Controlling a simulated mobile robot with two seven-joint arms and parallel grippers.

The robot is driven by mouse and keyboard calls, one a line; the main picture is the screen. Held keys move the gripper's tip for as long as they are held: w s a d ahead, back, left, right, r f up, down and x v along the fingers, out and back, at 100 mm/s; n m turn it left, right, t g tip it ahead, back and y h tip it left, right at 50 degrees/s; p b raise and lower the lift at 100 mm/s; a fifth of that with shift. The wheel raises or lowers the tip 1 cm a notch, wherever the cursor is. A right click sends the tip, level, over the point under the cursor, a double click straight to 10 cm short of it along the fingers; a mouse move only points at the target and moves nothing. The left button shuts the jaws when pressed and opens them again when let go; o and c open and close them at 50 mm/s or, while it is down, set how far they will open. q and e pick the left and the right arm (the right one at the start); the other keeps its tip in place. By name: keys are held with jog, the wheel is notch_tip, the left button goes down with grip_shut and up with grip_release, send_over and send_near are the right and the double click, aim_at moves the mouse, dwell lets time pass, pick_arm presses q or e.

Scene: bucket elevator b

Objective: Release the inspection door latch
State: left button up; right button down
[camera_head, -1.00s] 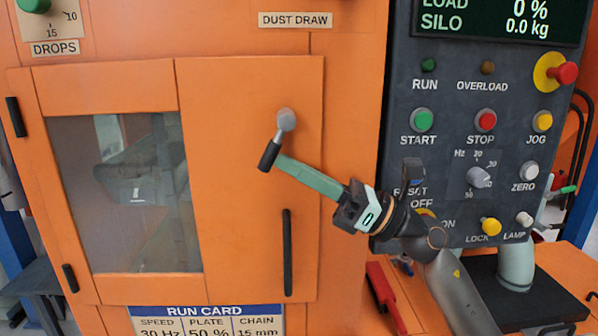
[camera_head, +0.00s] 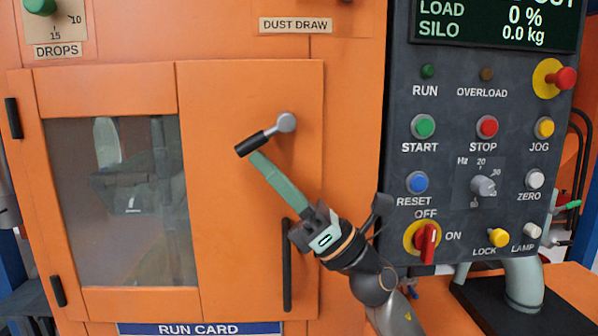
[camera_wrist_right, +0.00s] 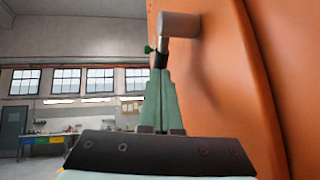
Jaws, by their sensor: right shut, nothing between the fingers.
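The inspection door (camera_head: 250,85) is an orange panel with a window, lying flat in its frame. Its latch (camera_head: 286,122) has a grey round hub and a black-tipped lever pointing left and slightly down. My right gripper (camera_head: 254,155) has long green fingers, closed together and empty. Their tips are at the underside of the lever's black grip and seem to touch it. In the right wrist view the closed fingers (camera_wrist_right: 160,78) point at the black grip, below the grey hub (camera_wrist_right: 180,25). My left gripper is not in view.
A vertical black door handle (camera_head: 287,265) is just left of my right wrist. The dark control panel (camera_head: 455,130) with buttons and a red rotary switch (camera_head: 428,243) stands to the right. Black hinges (camera_head: 13,118) line the door's left edge.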

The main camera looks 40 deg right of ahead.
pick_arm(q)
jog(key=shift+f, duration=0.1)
pick_arm(e)
jog(key=shift+a, duration=0.1)
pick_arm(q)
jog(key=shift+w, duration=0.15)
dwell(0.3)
